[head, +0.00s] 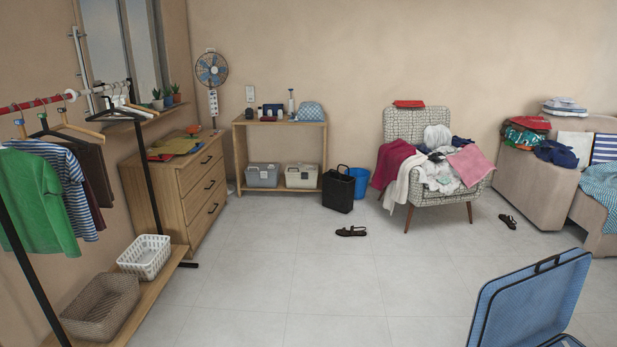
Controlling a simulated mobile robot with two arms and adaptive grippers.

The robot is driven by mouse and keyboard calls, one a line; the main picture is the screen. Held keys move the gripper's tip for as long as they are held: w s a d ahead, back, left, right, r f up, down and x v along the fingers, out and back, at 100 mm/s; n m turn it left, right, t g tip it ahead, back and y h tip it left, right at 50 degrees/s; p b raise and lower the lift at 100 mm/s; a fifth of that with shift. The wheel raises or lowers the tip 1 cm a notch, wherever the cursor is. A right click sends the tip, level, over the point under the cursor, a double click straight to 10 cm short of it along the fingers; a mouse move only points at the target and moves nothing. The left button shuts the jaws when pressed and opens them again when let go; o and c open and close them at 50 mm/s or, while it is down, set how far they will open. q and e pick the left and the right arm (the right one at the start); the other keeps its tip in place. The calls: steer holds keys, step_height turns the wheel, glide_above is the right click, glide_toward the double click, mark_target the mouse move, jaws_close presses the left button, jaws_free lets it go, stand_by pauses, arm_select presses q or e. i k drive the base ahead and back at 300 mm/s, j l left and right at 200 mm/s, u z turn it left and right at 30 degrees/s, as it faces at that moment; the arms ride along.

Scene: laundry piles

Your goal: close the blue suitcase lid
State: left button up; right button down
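The blue suitcase stands at the bottom right of the head view, partly cut off by the lower edge. Its lid (527,302) is raised and tilted, with a dark rim and a dark handle on its top edge. A small piece of the blue suitcase base (562,341) shows at the bottom edge beside the lid. The rest of the base and its contents are out of view. Neither of my grippers is in view.
Open tiled floor (330,285) lies left of the suitcase. Dark sandals (351,231) lie on it. A patterned armchair (468,194) heaped with clothes stands behind. A clothes rack (33,275) with baskets is at left, and a sofa (520,185) at right.

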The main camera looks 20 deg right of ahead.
mark_target(530, 306)
steer(key=i+l+z, duration=0.2)
steer(key=i+z, duration=0.15)
steer(key=i, duration=0.75)
steer(key=i+j+z, duration=0.15)
steer(key=i+z, duration=0.2)
steer(key=i, duration=0.8)
steer(key=i+z, duration=0.5)
steer(key=i+j+z, duration=0.15)
steer(key=i+z, duration=0.35)
steer(key=i+j+z, duration=0.3)
steer(key=z, duration=0.15)
